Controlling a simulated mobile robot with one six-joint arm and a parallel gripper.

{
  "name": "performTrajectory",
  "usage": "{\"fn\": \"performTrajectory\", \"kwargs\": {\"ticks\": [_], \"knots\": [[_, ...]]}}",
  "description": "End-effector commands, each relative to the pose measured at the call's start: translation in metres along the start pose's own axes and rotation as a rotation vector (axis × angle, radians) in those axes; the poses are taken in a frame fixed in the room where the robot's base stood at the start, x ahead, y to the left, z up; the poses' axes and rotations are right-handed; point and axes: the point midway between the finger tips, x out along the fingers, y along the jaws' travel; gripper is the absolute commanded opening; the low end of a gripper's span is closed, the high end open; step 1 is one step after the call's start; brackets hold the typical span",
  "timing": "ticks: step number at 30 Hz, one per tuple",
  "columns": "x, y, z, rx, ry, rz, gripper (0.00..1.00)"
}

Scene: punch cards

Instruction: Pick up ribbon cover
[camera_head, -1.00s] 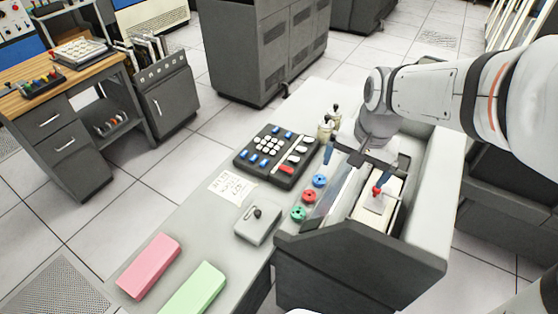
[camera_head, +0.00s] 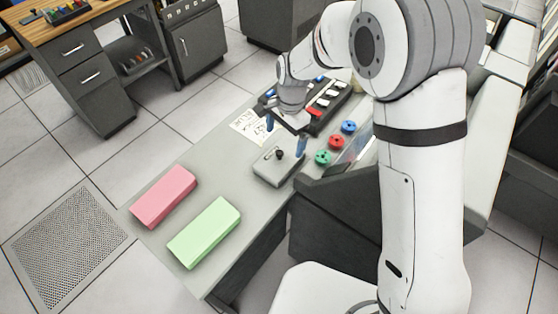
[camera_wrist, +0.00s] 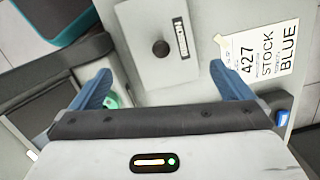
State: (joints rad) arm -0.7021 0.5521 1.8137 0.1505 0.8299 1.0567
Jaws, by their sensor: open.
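The ribbon cover is most likely the light grey flat box with a dark round knob (camera_head: 272,168) on the grey desk; in the wrist view its plate (camera_wrist: 150,65) carries the knob and a small label. My gripper (camera_head: 285,138) is open and empty above the desk, just behind the box in the head view. In the wrist view its two blue fingers (camera_wrist: 168,88) are spread, with the near part of the box showing between them. The fingers look apart from the box. The gripper bar hides the area below.
A pink block (camera_head: 164,197) and a green block (camera_head: 204,232) lie on the desk's near left. A paper note (camera_head: 252,126) is beside the box. Red (camera_head: 336,142), blue and green round knobs and the dark machine housing (camera_head: 335,215) stand to the right. A keypad is behind.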

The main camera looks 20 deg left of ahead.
Motion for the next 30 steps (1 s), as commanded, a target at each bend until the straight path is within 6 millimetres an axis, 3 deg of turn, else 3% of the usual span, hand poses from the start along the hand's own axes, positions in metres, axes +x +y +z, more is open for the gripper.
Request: {"fn": "performTrajectory", "kwargs": {"ticks": [15,25,30], "knots": [[0.066,-0.002,0.008,0.001,-0.001,0.002,1.00],[0.072,-0.002,0.007,0.000,0.000,0.000,0.99],[0.072,-0.002,0.007,0.000,0.000,0.000,0.85]]}}
